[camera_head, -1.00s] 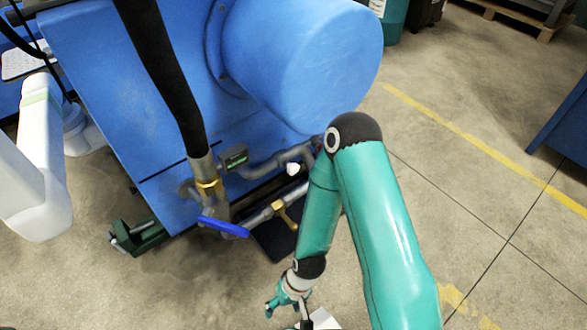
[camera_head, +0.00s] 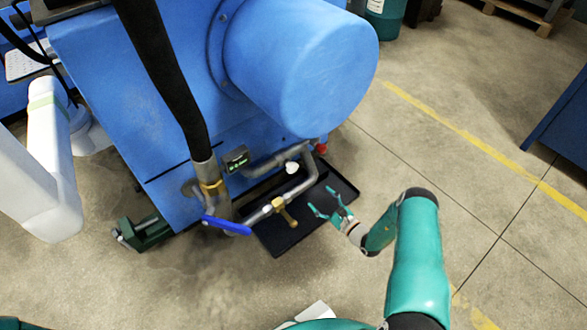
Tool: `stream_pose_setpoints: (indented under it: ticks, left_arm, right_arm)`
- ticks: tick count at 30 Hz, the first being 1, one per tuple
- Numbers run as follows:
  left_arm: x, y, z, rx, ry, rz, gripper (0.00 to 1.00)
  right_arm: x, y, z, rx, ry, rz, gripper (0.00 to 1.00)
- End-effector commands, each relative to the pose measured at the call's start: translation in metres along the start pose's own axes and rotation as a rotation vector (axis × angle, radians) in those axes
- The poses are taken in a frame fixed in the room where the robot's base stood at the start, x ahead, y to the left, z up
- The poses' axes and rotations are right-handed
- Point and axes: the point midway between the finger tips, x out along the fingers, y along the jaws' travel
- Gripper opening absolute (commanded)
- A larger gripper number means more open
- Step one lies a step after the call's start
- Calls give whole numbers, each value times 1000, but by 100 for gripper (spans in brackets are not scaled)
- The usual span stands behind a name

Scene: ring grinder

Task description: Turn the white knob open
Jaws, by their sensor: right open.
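The white knob (camera_head: 291,168) is small and sits on the grey pipework low on the blue machine, left of my right gripper. My right gripper (camera_head: 328,202) has teal fingers spread apart with nothing between them. It is over the black drip tray, to the lower right of the white knob and apart from it. My left gripper is not in view.
A blue lever handle (camera_head: 227,225) and a brass valve (camera_head: 285,212) are on the same pipes. The black tray (camera_head: 340,185) lies on the floor beneath. A thick black hose (camera_head: 165,75) drops at left. White containers (camera_head: 50,140) stand further left. Floor at right is open.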

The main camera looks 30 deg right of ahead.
Motion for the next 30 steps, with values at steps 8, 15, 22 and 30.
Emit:
stream_pose_setpoints:
  ticks: [8, 15, 22, 30]
  left_arm:
    - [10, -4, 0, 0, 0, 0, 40]
    - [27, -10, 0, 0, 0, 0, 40]
    - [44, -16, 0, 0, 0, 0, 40]
    - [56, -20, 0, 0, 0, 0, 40]
  right_arm:
    - [29, -5, -2, -6, -6, -22, 72]
    - [80, -5, -3, -6, -6, -19, 72]
    - [128, -6, -4, -5, -5, -19, 72]
    - [160, -8, -2, -3, -3, -20, 72]
